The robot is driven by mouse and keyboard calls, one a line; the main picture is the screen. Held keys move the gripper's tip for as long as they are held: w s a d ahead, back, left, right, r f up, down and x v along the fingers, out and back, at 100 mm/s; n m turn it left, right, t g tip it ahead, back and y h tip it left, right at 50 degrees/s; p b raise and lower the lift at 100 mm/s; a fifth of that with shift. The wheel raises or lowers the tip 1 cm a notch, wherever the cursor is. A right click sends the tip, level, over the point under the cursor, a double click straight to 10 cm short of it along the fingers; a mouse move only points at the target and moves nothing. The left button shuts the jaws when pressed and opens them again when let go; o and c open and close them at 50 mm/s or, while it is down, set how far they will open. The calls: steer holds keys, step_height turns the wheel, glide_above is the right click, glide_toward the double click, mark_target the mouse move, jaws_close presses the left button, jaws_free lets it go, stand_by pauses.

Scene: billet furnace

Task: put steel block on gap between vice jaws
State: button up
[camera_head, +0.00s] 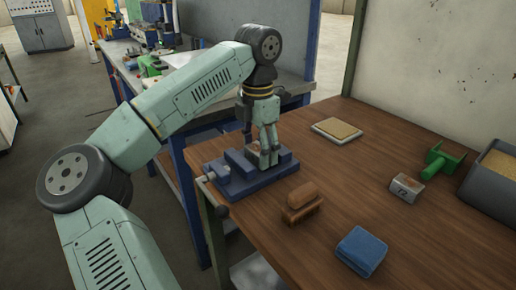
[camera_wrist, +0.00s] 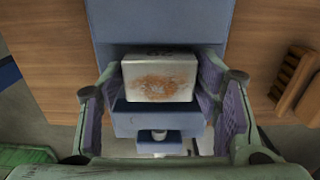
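The blue vice (camera_head: 240,181) stands at the table's left edge; it also shows in the wrist view (camera_wrist: 150,123). A pale steel block (camera_wrist: 158,78) with a rusty, scuffed face is at the vice, between my gripper's purple pads. My gripper (camera_head: 266,160) points down over the vice; in the wrist view its fingers (camera_wrist: 159,85) close in on both sides of the block with almost no space beside it. The block's underside is hidden, so I cannot tell whether it rests in the jaw gap.
A brown brush (camera_head: 301,203) and a blue cloth (camera_head: 361,251) lie in front right of the vice. A flat tan-topped pad (camera_head: 337,129) is behind. A grey block marked 72 (camera_head: 407,188), a green tool (camera_head: 440,162) and a grey bin (camera_head: 491,187) are at the right.

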mark_target(258, 148)
steer(key=shift+o, duration=1.1)
step_height(258, 148, up, 12)
steer(key=shift+r, duration=0.15)
